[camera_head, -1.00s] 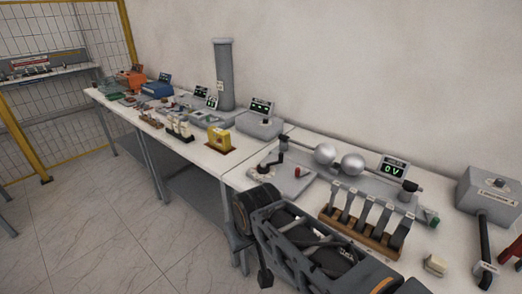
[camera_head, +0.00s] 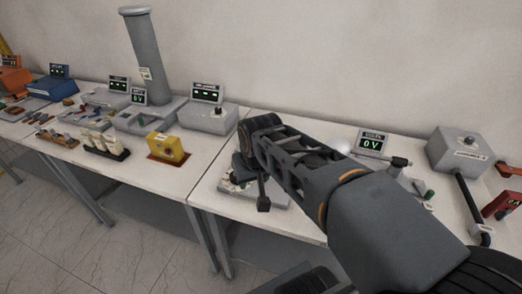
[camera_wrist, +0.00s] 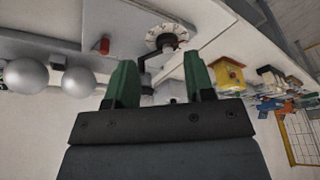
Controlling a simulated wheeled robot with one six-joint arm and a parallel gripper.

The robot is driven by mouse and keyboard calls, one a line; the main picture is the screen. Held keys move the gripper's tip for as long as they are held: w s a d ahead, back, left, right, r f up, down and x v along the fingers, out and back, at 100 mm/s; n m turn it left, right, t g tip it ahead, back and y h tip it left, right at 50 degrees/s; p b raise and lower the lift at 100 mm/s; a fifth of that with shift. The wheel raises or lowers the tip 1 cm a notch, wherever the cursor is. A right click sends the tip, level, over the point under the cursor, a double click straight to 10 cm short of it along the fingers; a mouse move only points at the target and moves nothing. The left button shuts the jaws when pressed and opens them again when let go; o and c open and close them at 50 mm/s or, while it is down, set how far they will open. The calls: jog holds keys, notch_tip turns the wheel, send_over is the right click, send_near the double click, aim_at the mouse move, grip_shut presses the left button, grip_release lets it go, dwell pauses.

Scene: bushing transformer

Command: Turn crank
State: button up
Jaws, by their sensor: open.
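In the wrist view the crank (camera_wrist: 153,49) is a black bent arm with a knob, mounted at a white round dial (camera_wrist: 166,36) on a light base. It shows between and beyond the two green fingers of my gripper (camera_wrist: 159,62). The fingers are spread apart with nothing between their tips. I cannot tell whether either finger touches the crank. In the head view my arm's end covers most of the crank, and part of its grey base (camera_head: 275,194) shows beside it. The fingers are not clear in the head view.
Two metal spheres (camera_wrist: 26,77) are left in the wrist view, with a red knob (camera_wrist: 103,45) nearby. A display reading 0 V (camera_head: 372,143) stands behind my arm. A yellow device (camera_head: 168,148) is on the left table. A grey box (camera_head: 462,148) stands at the right.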

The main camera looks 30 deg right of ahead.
jog(key=w+d+m+g+p, duration=0.25)
jog(key=w+d, duration=0.25)
jog(key=w, duration=0.5)
jog(key=w+d+m+g+p, duration=0.1)
jog(key=w+d+m, duration=0.3)
jog(key=w, duration=0.5)
jog(key=shift+n, duration=0.75)
jog(key=f, duration=0.4)
jog(key=f+p, duration=0.1)
jog(key=f, duration=0.3)
jog(key=d+f, duration=0.1)
jog(key=f, duration=0.4)
jog(key=shift+w+p, duration=0.2)
jog(key=shift+p, duration=0.15)
jog(key=shift+c, duration=0.5)
grip_shut()
